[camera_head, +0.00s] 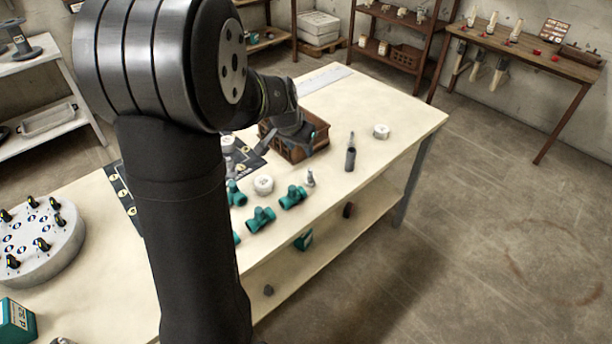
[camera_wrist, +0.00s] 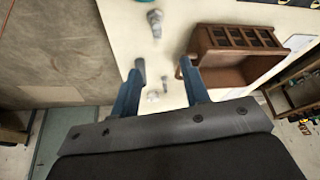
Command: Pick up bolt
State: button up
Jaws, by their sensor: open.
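A small grey metal bolt (camera_head: 310,178) stands on the pale workbench (camera_head: 408,124), in front of the brown crate. In the wrist view what looks like the same bolt (camera_wrist: 155,22) is at the top, left of the crate, beyond my fingertips. My gripper (camera_wrist: 162,64) is open, with its two blue-grey fingers apart. It holds nothing that I can see. In the head view my arm hides part of the bench, and my gripper shows over the crate, apart from the bolt.
The brown crate (camera_wrist: 238,75) is beside the right finger. The bench's front edge is nearby.

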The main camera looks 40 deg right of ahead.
aim_at(311, 172)
jog(key=x, duration=1)
jog(key=shift+f, duration=0.35)
jog(key=shift+x, duration=2.65)
jog(key=shift+s, duration=0.15)
grip_shut()
